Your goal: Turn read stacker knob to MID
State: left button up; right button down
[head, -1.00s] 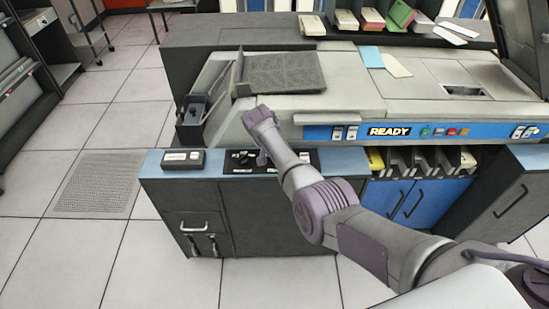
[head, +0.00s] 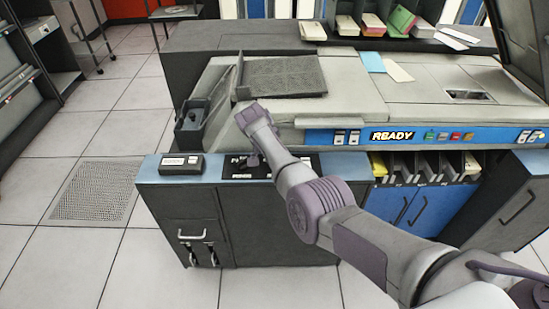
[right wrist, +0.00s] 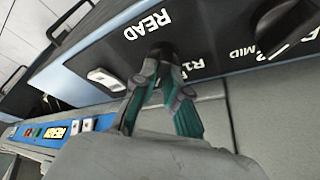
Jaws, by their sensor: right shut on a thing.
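In the right wrist view, a small black knob (right wrist: 165,47) stands on a black panel (right wrist: 110,62) beside a white READ label (right wrist: 147,24). My right gripper (right wrist: 161,66) has its teal fingertips closed together on this knob. The fingertips cover part of it, so I cannot read its pointer. In the head view my right gripper (head: 253,160) is at the black panel (head: 236,170), largely hidden by my arm. My left gripper is out of view.
A white rocker switch (right wrist: 105,79) sits on the same panel. A dark box (head: 181,164) stands on the blue ledge left of the panel. The card machine (head: 330,107) with its lit READY strip (head: 392,135) rises behind.

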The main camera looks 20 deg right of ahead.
jog(key=c, duration=1.2)
grip_release()
jog(key=shift+r, duration=0.1)
jog(key=v, duration=1.2)
